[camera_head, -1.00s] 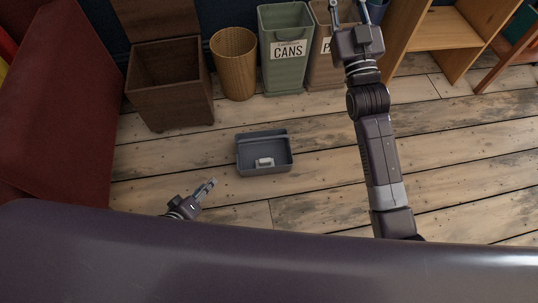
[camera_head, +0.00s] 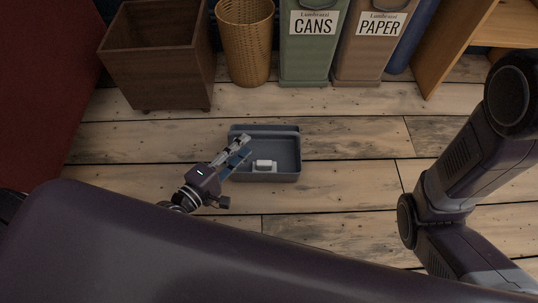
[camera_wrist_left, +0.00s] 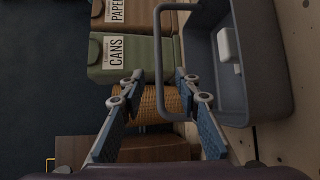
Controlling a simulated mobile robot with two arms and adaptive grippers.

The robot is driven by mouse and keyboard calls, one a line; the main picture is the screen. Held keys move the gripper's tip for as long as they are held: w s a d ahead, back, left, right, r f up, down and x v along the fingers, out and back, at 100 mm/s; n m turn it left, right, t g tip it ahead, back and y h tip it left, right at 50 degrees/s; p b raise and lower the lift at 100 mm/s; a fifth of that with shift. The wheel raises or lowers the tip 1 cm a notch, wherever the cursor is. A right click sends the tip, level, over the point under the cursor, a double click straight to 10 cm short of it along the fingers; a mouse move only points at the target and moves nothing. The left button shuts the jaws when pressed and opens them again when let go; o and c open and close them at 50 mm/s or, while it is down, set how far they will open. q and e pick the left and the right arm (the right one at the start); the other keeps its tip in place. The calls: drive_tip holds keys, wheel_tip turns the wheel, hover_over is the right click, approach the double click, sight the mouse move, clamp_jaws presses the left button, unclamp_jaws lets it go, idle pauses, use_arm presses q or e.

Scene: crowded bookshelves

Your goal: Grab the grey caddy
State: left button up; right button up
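The grey caddy (camera_head: 285,133) sits on the wooden floor, an open rectangular tub with a small white piece on its inner side. My left gripper (camera_head: 243,146) reaches over its left side in the head view. In the left wrist view the caddy (camera_wrist_left: 225,75) fills the upper right, with its looped grey handle (camera_wrist_left: 159,50) standing out to the left. The left gripper (camera_wrist_left: 157,83) is open there, and the handle's near end appears beside the right finger. I cannot tell whether they touch. My right arm shows at the right of the head view, but its gripper is out of frame.
Behind the caddy stand a wooden box (camera_head: 160,75), a wicker basket (camera_head: 247,45), a green CANS bin (camera_head: 308,55) and a brown PAPER bin (camera_head: 365,55). A wooden shelf (camera_head: 455,45) is at the right. Floor is clear right of the caddy.

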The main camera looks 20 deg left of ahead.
sight(257, 134)
use_arm(q)
drive_tip(key=b+x, duration=0.2)
drive_tip(key=x, duration=0.5)
drive_tip(key=shift+w+d, duration=0.15)
drive_tip(key=shift+w, duration=0.2)
clamp_jaws()
